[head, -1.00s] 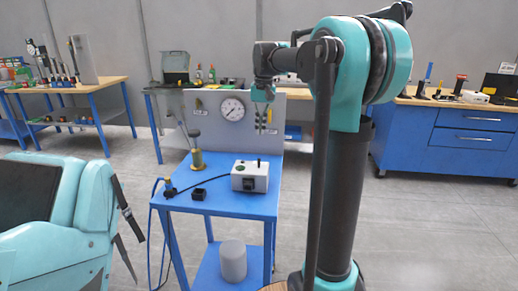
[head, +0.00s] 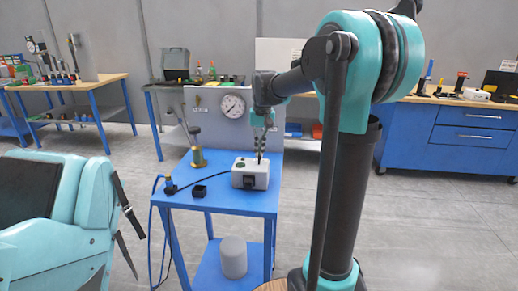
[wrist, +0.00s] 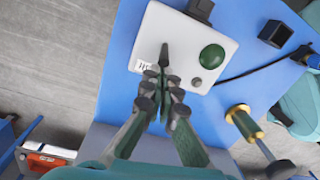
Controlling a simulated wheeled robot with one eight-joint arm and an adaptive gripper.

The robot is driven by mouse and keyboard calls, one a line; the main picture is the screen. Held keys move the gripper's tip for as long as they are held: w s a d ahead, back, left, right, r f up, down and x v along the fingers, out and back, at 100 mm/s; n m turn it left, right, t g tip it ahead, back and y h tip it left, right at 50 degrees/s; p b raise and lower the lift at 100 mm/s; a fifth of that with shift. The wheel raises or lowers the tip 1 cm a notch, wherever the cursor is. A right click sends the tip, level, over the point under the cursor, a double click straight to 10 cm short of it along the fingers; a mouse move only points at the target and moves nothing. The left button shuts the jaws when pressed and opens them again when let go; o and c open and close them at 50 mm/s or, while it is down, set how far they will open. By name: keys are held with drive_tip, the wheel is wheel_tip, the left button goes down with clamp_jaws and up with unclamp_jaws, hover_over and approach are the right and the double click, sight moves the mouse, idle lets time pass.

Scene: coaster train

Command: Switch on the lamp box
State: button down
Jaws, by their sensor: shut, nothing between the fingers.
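The lamp box (head: 243,176) is a pale grey box on the blue cart; it also shows in the wrist view (wrist: 146,43). On its top are a dark green dome (wrist: 212,57), which looks unlit, a small grey round part (wrist: 196,82) and a black upright lever (wrist: 164,52). My gripper (head: 259,152) points down over the right part of the box. In the wrist view my gripper (wrist: 164,76) is shut and empty, its fingertips close beside the lever. I cannot tell whether they touch it. The lever's base is partly hidden by the fingers.
A black cable runs left from the box past a small black open box (head: 199,191). A brass post (head: 198,158) stands behind left. A panel with a round gauge (head: 232,106) rises at the cart's back edge. The cart top (head: 235,203) in front is clear.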

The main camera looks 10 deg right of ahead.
sight(258, 163)
drive_tip(key=shift+s+a+r+t, duration=0.1)
drive_tip(key=shift+s+r+t, duration=0.1)
drive_tip(key=shift+s+t, duration=0.35)
idle(0.5)
drive_tip(key=shift+s+a+r+t+h, duration=0.1)
drive_tip(key=shift+s+t+h, duration=0.05)
drive_tip(key=shift+t+h, duration=0.35)
drive_tip(key=t, duration=0.1)
drive_tip(key=s+t, duration=0.1)
drive_tip(key=t, duration=0.2)
drive_tip(key=shift+s+a+r+h, duration=0.1)
drive_tip(key=shift+s+a+h, duration=0.2)
drive_tip(key=shift+s+h, duration=0.1)
drive_tip(key=shift+w, duration=0.2)
drive_tip(key=shift+r, duration=0.15)
drive_tip(key=shift+r, duration=0.7)
drive_tip(key=shift+d, duration=0.1)
